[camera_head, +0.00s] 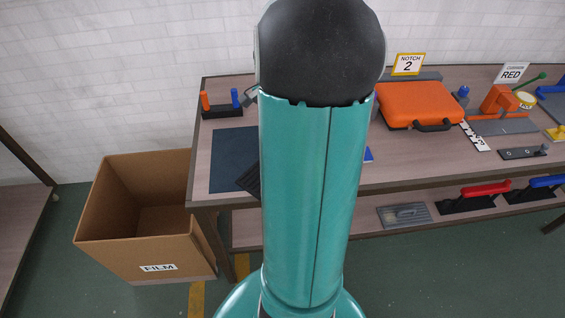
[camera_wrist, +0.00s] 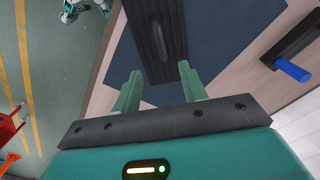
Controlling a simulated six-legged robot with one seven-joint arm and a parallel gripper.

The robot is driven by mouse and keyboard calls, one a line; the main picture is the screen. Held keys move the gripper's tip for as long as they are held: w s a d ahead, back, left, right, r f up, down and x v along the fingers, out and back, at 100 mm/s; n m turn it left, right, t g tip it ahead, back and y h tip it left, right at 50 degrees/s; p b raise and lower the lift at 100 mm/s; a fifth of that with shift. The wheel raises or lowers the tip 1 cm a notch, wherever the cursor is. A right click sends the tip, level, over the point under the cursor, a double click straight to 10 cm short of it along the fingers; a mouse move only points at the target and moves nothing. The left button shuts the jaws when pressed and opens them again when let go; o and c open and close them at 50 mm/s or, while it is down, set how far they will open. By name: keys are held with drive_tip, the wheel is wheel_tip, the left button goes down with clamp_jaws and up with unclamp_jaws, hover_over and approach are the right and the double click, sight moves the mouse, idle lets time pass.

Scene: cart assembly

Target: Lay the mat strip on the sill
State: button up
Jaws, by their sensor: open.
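A black strip (camera_wrist: 152,30) with a raised grip along its middle, likely the mat strip, lies over the dark blue pad (camera_wrist: 220,30) in the wrist view. Its ribbed end (camera_head: 249,181) shows in the head view beside my arm, which hides the rest. My gripper (camera_wrist: 160,72) is open, its green fingers on either side of the strip's near end. Whether they touch it I cannot tell. In the head view my arm hides the gripper. I cannot tell which surface is the sill.
The dark blue pad (camera_head: 228,150) lies on the bench's left end, with a peg holder (camera_head: 219,107) behind it. An orange case (camera_head: 420,104) stands right of my arm. An open cardboard box (camera_head: 125,245) marked FILM stands on the floor at left. A lower shelf (camera_head: 290,228) holds red- and blue-handled tools.

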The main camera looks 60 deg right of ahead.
wheel_tip(320, 180, down, 9)
drive_tip(key=shift+w, duration=0.1)
wheel_tip(320, 180, down, 5)
drive_tip(key=shift+d, duration=0.1)
clamp_jaws()
idle(0.4)
